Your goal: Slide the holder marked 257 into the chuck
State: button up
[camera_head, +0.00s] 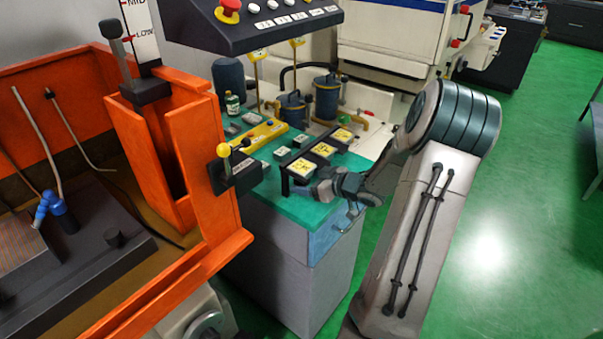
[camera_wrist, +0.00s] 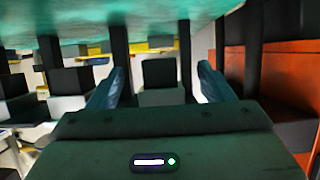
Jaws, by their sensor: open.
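A black rack (camera_head: 313,158) stands on the green-topped cabinet. It bears three holders with yellow labels: a near one (camera_head: 300,173), a middle one (camera_head: 322,150) and a far one (camera_head: 343,135). Their numbers are too small to read, so I cannot tell which is 257. My gripper (camera_head: 322,189) is low beside the near end of the rack. In the wrist view its two fingers (camera_wrist: 161,70) are apart, with a dark block (camera_wrist: 160,74) seen between them. I cannot tell whether they touch it. I cannot make out the chuck for certain.
An orange tank (camera_head: 185,130) with a lever box (camera_head: 238,172) stands left of the green top (camera_head: 305,208). A yellow bar (camera_head: 264,132), a small bottle (camera_head: 232,104) and dark canisters (camera_head: 326,98) stand behind the rack. A control panel (camera_head: 265,25) hangs above. Green floor is free at right.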

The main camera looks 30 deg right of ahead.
jog(key=c, duration=1.3)
jog(key=shift+c, duration=0.8)
jog(key=shift+r+p, duration=0.15)
jog(key=shift+p, duration=0.25)
jog(key=shift+s, duration=0.1)
jog(key=s+d+p, duration=0.4)
jog(key=s+d, duration=0.1)
jog(key=s, duration=0.6)
jog(key=shift+s, duration=0.4)
